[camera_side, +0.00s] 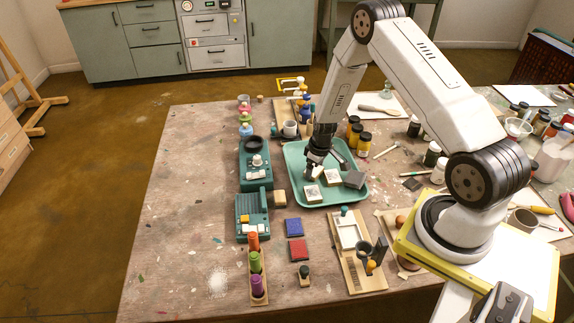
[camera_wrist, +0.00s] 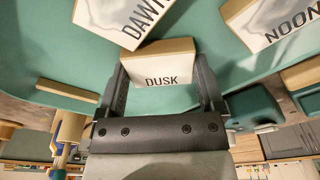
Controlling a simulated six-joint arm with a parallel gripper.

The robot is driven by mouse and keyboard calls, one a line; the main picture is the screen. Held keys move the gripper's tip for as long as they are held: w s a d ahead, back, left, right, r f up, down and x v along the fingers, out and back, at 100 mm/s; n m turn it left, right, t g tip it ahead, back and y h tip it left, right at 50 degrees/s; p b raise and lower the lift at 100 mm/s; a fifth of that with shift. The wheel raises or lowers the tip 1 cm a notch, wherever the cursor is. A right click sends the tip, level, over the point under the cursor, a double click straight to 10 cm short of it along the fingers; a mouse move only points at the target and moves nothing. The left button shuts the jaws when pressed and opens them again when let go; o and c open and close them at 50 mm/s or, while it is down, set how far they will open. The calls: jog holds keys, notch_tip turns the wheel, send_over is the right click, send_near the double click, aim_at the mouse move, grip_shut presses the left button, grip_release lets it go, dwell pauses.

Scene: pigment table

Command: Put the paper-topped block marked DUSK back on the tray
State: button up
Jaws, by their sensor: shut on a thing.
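The DUSK block (camera_wrist: 166,66) has a white paper top on a tan wooden body. In the wrist view it sits between the two fingers of my gripper (camera_wrist: 161,85), which is shut on it. The green tray (camera_wrist: 180,22) lies beneath and around it; whether the block touches the tray I cannot tell. In the side view my gripper (camera_side: 316,168) points down over the left part of the tray (camera_side: 343,199). Which block is DUSK cannot be read there.
The DAWN block (camera_wrist: 112,18) is close by at upper left in the wrist view, and the NOON block (camera_wrist: 270,20) is at upper right. In the side view a dark grey block (camera_side: 354,180) lies on the tray. Green devices (camera_side: 252,216) stand left of the tray.

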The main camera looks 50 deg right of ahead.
aim_at(318, 172)
jog(key=shift+f, duration=0.1)
jog(key=o, duration=1.1)
jog(key=shift+r, duration=0.2)
jog(key=shift+s+r, duration=0.25)
jog(key=shift+r, duration=1.7)
jog(key=shift+s+r, duration=0.25)
jog(key=shift+r, duration=1.75)
jog(key=shift+s+r, duration=0.25)
jog(key=shift+r, duration=1.7)
jog(key=shift+a, duration=0.1)
